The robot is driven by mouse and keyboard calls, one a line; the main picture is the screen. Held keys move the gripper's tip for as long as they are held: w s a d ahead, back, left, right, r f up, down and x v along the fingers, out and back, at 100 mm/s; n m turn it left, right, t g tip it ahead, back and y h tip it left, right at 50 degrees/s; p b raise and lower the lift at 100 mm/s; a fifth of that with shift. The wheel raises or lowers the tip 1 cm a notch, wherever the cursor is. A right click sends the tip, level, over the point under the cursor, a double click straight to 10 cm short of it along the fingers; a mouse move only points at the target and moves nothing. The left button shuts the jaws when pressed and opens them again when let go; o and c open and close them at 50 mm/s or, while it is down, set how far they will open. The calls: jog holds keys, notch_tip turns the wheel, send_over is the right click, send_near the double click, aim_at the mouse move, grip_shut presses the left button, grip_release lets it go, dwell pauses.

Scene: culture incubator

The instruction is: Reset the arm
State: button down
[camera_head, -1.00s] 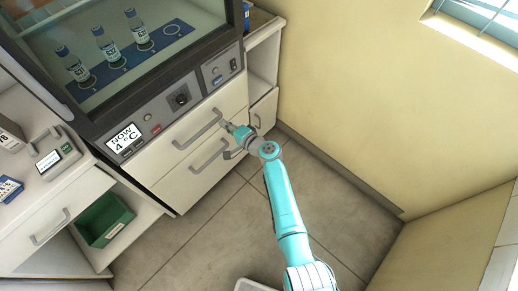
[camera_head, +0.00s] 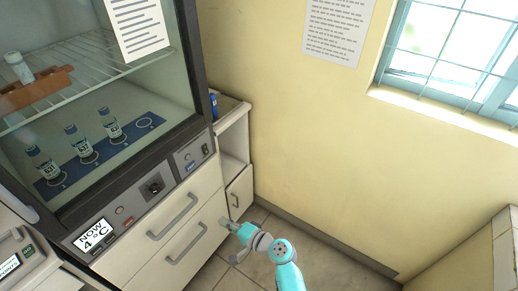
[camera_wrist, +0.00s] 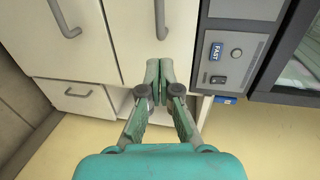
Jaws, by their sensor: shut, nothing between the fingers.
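My gripper (camera_head: 227,226) is in front of the incubator's lower drawers in the head view, teal and grey, with the arm reaching in from the bottom. In the wrist view my gripper (camera_wrist: 160,66) shows its fingertips together with nothing between them. The incubator (camera_head: 200,70) stands on the left with its glass front closed. Its display (camera_head: 93,236) reads "NOW 4 °C". The upper drawer handle (camera_head: 173,217) and the lower drawer handle (camera_head: 187,244) are apart from my gripper in the head view.
Three labelled bottles (camera_head: 78,142) stand on a blue numbered mat (camera_head: 145,123) behind the glass; its fourth spot is empty. A side cabinet (camera_head: 233,150) stands right of the incubator.

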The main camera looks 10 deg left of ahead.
jog(key=s+d+f+t+h, duration=0.25)
jog(key=s+d+f, duration=0.3)
jog(key=d, duration=0.35)
jog(key=s+d+f+t+h, duration=0.2)
jog(key=s+d+f+h, duration=0.15)
jog(key=s+d, duration=0.5)
jog(key=s+d+r+t+h, duration=0.2)
jog(key=s+d+h, duration=0.2)
jog(key=s+d, duration=0.75)
jog(key=s+d+r+n+t+h, duration=0.1)
jog(key=s+d+r, duration=0.4)
jog(key=r, duration=0.6)
jog(key=s+d+r+n+t+h, duration=0.1)
jog(key=s+d+r+n+h, duration=0.2)
jog(key=s+r, duration=0.7)
jog(key=shift+d+r, duration=0.55)
jog(key=shift+d, duration=0.55)
jog(key=shift+s+d+t, duration=0.1)
jog(key=shift+d+t, duration=0.05)
jog(key=shift+t, duration=0.1)
